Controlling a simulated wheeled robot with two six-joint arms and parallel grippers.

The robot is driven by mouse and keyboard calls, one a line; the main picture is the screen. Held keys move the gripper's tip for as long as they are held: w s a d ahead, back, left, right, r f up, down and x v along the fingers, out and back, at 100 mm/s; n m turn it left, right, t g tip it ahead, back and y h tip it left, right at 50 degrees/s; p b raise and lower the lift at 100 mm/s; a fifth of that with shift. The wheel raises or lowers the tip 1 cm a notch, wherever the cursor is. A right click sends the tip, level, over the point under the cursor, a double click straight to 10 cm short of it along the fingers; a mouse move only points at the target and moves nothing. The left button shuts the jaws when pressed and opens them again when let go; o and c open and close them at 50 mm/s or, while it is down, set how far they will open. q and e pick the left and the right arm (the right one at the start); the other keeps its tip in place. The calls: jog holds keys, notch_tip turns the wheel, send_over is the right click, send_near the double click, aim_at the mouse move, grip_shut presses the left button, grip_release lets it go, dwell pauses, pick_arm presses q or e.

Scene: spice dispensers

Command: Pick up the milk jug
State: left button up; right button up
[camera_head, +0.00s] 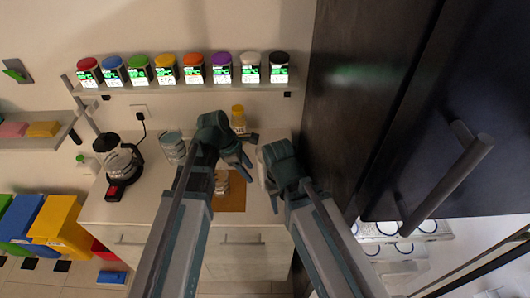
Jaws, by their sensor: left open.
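I cannot pick out the milk jug for certain. A small whitish vessel (222,184) stands on a brown mat (232,200) on the counter, partly hidden by my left arm. My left gripper (247,150) is open and empty, above the back of the counter, in front of a yellow-lidded jar (238,118). My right gripper (271,190) is just to its right, over the counter's right part. A pale edge shows at its left side, and I cannot tell whether it belongs to an object. Its finger opening is unclear.
A coffee maker (121,160) and a clear glass container (173,147) stand on the left of the counter (150,200). A shelf of colour-lidded spice dispensers (194,68) hangs above. A dark cabinet door (365,80) with a handle closes off the right. Coloured bins (60,225) stand at left.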

pick_arm(q)
jog(key=w+d+f+n+b, duration=0.1)
jog(key=d+f+b, duration=0.2)
jog(key=f+b, duration=0.4)
jog(key=shift+w+b, duration=0.3)
jog(key=shift+b, duration=0.15)
jog(key=shift+d, duration=0.1)
jog(key=b+x, duration=0.5)
jog(key=shift+s+d+f, duration=0.1)
jog(key=shift+s, duration=0.05)
grip_shut()
dwell(1.4)
